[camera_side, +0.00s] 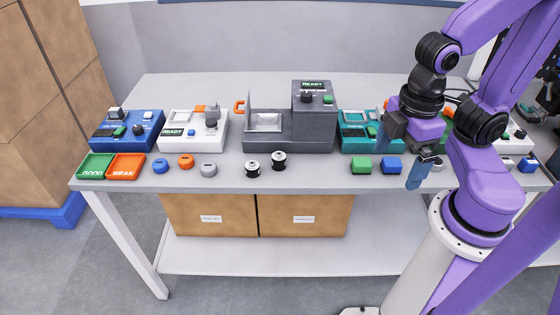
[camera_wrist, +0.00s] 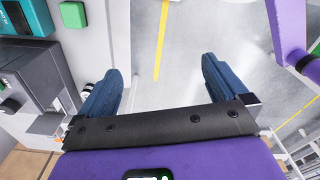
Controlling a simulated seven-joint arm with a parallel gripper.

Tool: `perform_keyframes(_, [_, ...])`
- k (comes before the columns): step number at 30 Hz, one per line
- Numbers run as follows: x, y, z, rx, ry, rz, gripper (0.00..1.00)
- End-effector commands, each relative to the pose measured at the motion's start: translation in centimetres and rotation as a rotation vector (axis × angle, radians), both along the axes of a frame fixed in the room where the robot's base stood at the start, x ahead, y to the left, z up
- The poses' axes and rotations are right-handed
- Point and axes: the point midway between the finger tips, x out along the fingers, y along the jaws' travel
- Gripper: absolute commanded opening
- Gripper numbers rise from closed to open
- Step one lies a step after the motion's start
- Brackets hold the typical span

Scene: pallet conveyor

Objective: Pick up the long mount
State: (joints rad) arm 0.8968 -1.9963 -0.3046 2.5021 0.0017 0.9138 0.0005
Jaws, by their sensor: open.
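I cannot tell for certain which part is the long mount. A green block (camera_side: 361,166) and a blue block (camera_side: 391,166) lie near the table's front edge, left of my gripper in the side view.
The table (camera_side: 225,178) holds blue (camera_side: 125,131), white (camera_side: 193,131), dark grey (camera_side: 290,132) and teal (camera_side: 358,142) stations along its middle. GOOD (camera_side: 95,167) and WEAK (camera_side: 126,167) trays, small rings (camera_side: 185,161) and two black-white cylinders (camera_side: 279,160) lie in front.

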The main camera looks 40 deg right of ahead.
Motion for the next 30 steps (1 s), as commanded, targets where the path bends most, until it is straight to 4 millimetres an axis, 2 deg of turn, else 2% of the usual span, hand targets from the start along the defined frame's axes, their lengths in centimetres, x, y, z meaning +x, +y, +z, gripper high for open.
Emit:
perform_keyframes(7, [0.0,0.0,0.0,0.000,0.000,0.000,1.00])
perform_keyframes(8, [0.0,0.0,0.0,0.000,0.000,0.000,0.94])
perform_keyframes(9, [0.0,0.0,0.0,0.000,0.000,0.000,0.80])
perform_keyframes(10, [0.0,0.0,0.0,0.000,0.000,0.000,0.72])
perform_keyframes(20, [0.2,0.0,-0.2,-0.014,-0.002,0.009,0.72])
perform_keyframes(25, [2.4,-0.1,-1.7,-0.161,-0.038,0.119,0.72])
perform_keyframes(30, [6.7,0.3,-3.9,-0.426,-0.104,0.348,0.72])
